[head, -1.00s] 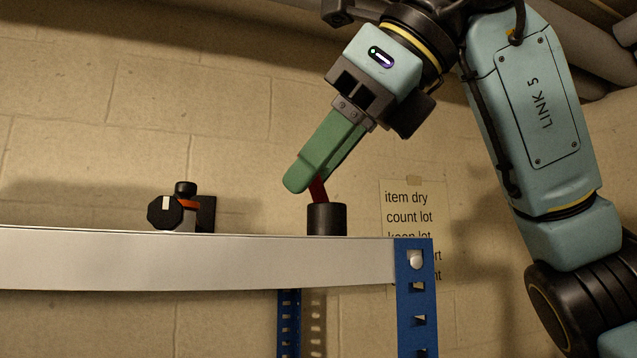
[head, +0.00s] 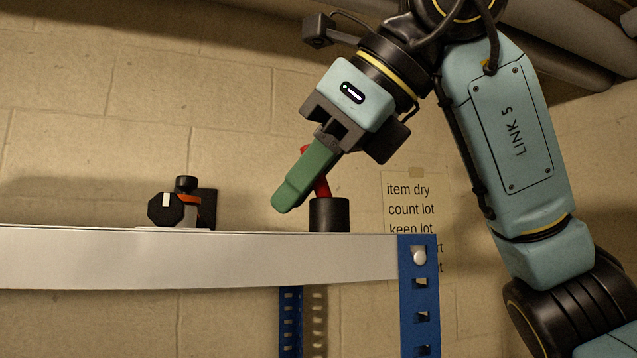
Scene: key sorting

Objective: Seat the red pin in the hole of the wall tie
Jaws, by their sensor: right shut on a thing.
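The red pin (head: 322,187) is tilted and partly hidden by the green fingers of my right gripper (head: 288,200). Some red also shows above the fingers. My right gripper is shut on the red pin. The pin's lower end meets the rim of a black cup (head: 329,216) in the picture; I cannot tell whether it is inside or behind it. A black fitting with an orange band (head: 187,205) stands by the wall at left, and may be the wall tie. No hole shows in it from here. My left gripper is not in view.
A white shelf (head: 200,260) with a blue perforated upright (head: 418,300) carries the cup and the fitting. Its top is seen almost edge-on. There is a gap between the fitting and the cup. A paper sign (head: 408,205) hangs on the block wall.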

